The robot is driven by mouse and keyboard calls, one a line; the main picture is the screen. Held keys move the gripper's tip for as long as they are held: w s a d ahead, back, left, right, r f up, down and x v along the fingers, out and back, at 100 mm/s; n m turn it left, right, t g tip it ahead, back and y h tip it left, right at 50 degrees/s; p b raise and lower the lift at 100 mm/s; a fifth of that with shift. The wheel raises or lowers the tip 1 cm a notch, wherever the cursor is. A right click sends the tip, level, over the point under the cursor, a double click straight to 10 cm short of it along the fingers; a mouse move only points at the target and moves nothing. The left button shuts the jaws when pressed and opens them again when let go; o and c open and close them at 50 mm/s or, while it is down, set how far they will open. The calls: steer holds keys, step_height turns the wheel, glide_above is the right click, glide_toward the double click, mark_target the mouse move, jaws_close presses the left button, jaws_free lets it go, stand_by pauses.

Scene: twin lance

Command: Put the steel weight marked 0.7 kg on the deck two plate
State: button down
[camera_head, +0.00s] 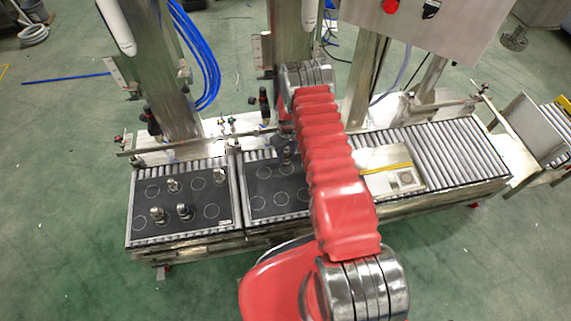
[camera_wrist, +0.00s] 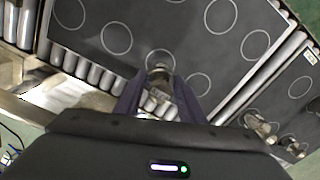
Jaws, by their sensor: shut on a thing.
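My gripper (camera_wrist: 160,92) is shut on a small steel weight (camera_wrist: 158,74) in the wrist view. The weight is between the two dark fingers, at a ring marked on a black plate (camera_wrist: 178,30). I cannot tell whether its base touches the plate. This black plate is the middle one (camera_head: 262,207) in the head view, where my red arm hides its right part. The left black plate (camera_head: 188,222) carries several steel weights, among them one at its front (camera_head: 157,214) and one beside it (camera_head: 184,211). The weight markings and plate labels are too small to read.
Rollers (camera_head: 440,150) run to the right of the plates. A pale block with a yellow strip (camera_head: 390,172) sits on them right of my arm. Metal posts (camera_head: 160,75) and a control box (camera_head: 440,20) stand behind. Several rings on the middle plate are empty.

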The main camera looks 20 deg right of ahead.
mark_target(287, 152)
steer(key=shift+w+f, duration=0.1)
steer(key=shift+f, duration=0.5)
steer(key=shift+f, duration=2.1)
steer(key=c, duration=1.2)
jaws_free()
steer(key=shift+o, duration=0.2)
steer(key=shift+r, duration=6)
